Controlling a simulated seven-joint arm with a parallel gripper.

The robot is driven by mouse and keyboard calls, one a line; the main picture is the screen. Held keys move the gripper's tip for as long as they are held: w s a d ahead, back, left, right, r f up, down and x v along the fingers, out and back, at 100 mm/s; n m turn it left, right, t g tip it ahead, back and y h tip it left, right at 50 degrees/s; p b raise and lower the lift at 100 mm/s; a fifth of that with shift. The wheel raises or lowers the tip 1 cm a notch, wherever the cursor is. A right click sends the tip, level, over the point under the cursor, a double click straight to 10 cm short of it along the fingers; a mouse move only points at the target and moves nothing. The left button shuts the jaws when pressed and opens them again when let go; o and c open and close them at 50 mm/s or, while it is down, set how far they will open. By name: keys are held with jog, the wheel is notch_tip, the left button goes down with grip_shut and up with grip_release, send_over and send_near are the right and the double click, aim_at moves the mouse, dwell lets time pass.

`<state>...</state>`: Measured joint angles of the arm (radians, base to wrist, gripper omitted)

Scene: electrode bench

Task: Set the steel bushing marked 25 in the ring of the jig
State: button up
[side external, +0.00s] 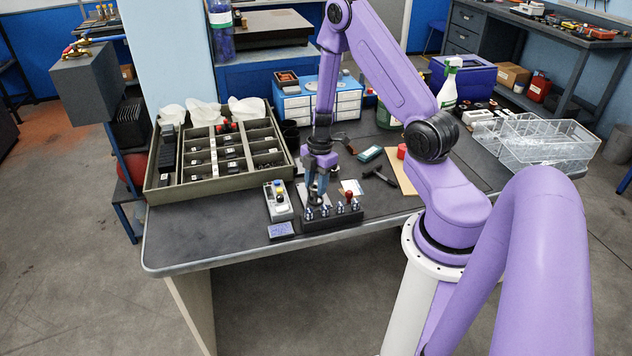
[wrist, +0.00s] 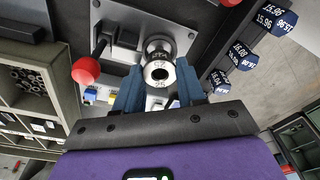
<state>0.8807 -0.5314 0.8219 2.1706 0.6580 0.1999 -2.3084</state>
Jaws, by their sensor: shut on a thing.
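My gripper (wrist: 158,88) is shut on a small steel bushing (wrist: 158,71), held upright to the camera between the two blue fingers, with its dark bore showing. The number on the bushing is too small to read surely. Just beyond it in the wrist view is a round steel ring (wrist: 160,44) on the grey plate of the jig (wrist: 180,14); the bushing overlaps the ring's near side in the picture. I cannot tell whether they touch. In the side external view my gripper (side external: 317,192) is low over the jig area, and the bushing is too small to make out.
A red-knobbed lever (wrist: 86,70) stands left of the fingers. A dark block (side external: 332,218) with several blue-tagged gauges (wrist: 243,57) lies close on the other side. A compartment tray (side external: 165,186) is at the left, and a small device (side external: 278,200) stands between. The front left bench is clear.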

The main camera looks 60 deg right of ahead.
jog(key=shift+f, duration=0.1)
jog(key=o, duration=1.2)
jog(key=shift+c, duration=0.2)
notch_tip(320, 180, up, 17)
jog(key=d, duration=0.2)
jog(key=shift+s+r, duration=0.2)
jog(key=shift+s, duration=0.05)
notch_tip(320, 180, up, 5)
